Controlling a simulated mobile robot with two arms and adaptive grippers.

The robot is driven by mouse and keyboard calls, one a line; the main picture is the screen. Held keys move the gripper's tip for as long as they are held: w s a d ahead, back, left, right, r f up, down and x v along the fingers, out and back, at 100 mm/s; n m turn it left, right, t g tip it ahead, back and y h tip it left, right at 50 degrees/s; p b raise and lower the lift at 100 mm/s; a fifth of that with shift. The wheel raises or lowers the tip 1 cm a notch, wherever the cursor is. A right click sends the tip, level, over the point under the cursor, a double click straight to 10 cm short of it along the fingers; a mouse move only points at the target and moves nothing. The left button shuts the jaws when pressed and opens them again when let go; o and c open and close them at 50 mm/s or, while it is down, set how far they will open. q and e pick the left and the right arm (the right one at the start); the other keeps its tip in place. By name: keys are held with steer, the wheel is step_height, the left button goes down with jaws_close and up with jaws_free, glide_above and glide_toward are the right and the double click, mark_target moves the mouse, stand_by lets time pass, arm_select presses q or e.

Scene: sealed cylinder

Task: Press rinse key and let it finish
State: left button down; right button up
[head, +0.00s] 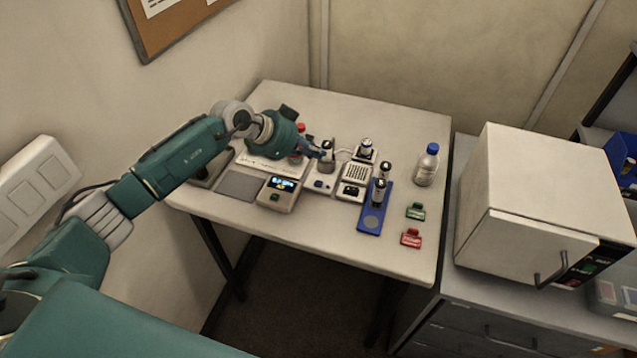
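My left gripper (318,151) is over the back middle of the table, its fingers pointing right, next to a small metal cylinder (327,148). The fingers are small and partly covered by the wrist, so I cannot tell whether they touch the cylinder or are open or shut. Just in front is a small white unit (319,186) with a dark blue key-like spot. Left of it is a box with a lit blue display (284,184) and a green button (275,197). No label is readable, so I cannot tell which one is the rinse key. My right gripper is not in view.
A blue rack (371,221) holds metal cylinders. A blue-capped bottle (427,165), a green clip-like item (415,211) and a red one (411,238) are at the right. The front of the table (325,235) is clear.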

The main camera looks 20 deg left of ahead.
arm_select(q)
steer(key=b, duration=0.8)
glide_above(316, 184)
step_height(316, 184, down, 6)
steer(key=shift+f, duration=1.35)
steer(key=shift+f, duration=0.45)
steer(key=shift+f, duration=0.4)
stand_by(0.5)
steer(key=shift+r+p, duration=0.1)
steer(key=shift+p, duration=0.2)
steer(key=shift+r+p, duration=0.75)
steer(key=shift+p, duration=0.3)
